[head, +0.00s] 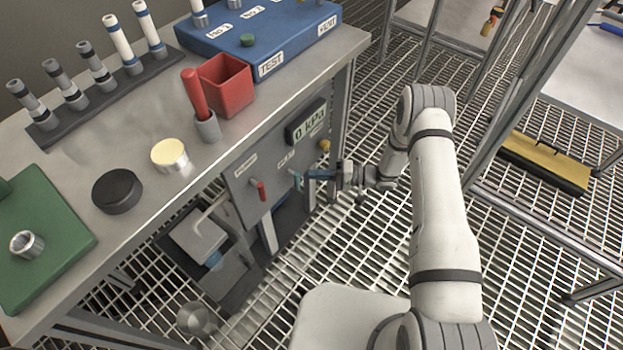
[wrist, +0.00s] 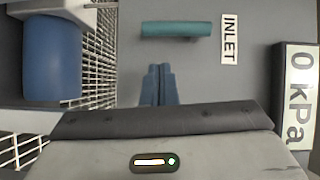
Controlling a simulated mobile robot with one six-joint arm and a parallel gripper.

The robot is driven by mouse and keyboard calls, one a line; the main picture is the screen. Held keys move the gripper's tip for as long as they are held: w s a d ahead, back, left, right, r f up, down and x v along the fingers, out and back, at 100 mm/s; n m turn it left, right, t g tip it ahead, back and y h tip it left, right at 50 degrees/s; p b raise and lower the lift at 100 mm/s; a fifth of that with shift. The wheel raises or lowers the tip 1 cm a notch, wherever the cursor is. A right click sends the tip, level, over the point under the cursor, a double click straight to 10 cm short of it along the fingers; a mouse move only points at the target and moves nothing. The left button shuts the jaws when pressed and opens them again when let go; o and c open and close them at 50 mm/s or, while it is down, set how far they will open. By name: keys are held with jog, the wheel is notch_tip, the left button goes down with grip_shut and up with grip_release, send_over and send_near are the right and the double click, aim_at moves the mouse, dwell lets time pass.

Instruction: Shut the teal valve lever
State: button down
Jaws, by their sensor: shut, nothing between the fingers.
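The teal valve lever (wrist: 177,29) shows in the wrist view as a short bar on the grey panel, beside the INLET label (wrist: 229,38). Its long side runs toward the label and the display. In the head view the lever (head: 296,179) is small and partly confused with my fingers. My gripper (wrist: 158,72) has its two blue fingers together with nothing between them. In the wrist view the fingertips are just below the lever in the picture, with a gap. In the head view my gripper (head: 308,174) reaches the panel from the right.
A display reading 0 kPa (head: 306,121) is above the lever, with a yellow knob (head: 324,146) nearby. A red lever (head: 258,190) is on the panel to the left. The bench top above holds a red box (head: 226,86) and a blue TEST block (head: 258,30).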

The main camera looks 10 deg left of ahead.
jog(key=w+d+p, duration=0.1)
jog(key=w+d, duration=0.1)
jog(key=d, duration=0.8)
jog(key=shift+w+d+p, duration=0.25)
jog(key=shift+p, duration=0.15)
